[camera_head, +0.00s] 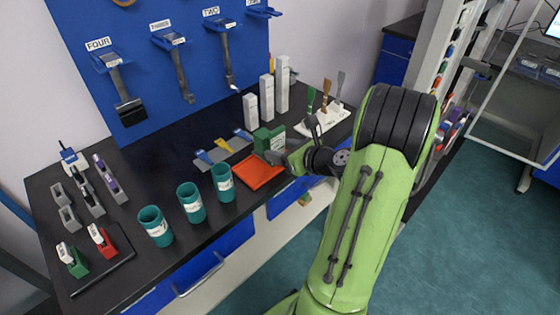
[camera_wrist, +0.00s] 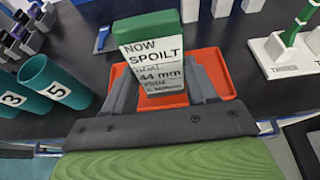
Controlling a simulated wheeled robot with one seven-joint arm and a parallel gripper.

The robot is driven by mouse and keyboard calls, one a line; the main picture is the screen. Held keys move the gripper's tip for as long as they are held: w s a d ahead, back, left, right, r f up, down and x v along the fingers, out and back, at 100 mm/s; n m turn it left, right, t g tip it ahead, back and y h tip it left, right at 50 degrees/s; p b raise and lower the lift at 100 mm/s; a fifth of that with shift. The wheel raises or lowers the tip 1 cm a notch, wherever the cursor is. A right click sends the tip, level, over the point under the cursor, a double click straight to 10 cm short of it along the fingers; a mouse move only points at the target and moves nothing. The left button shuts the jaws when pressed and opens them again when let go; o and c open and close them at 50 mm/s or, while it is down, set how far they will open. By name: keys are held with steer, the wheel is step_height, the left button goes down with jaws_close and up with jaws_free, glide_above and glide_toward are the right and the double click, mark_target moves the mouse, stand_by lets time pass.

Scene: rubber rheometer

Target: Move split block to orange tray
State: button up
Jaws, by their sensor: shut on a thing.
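In the head view the green block (camera_head: 262,138) shows just behind the orange tray. My gripper (camera_wrist: 165,85) is shut on the block, with one dark finger on each side of it. In the head view my gripper (camera_head: 275,157) reaches in from the right over the tray. The orange tray (camera_wrist: 215,68) lies behind and below the block in the wrist view, and on the black bench in the head view (camera_head: 255,178). Whether the block touches the tray is hidden.
Several teal cups (camera_head: 190,202) stand left of the tray. White upright blocks (camera_head: 267,98) stand behind it, and a white brush stand (camera_head: 325,118) is to the right. Scrapers (camera_head: 222,147) lie behind the tray. The bench's front edge is close to the tray.

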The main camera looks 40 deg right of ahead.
step_height(320, 180, down, 2)
steer(key=shift+f, duration=0.15)
steer(key=o, duration=1.1)
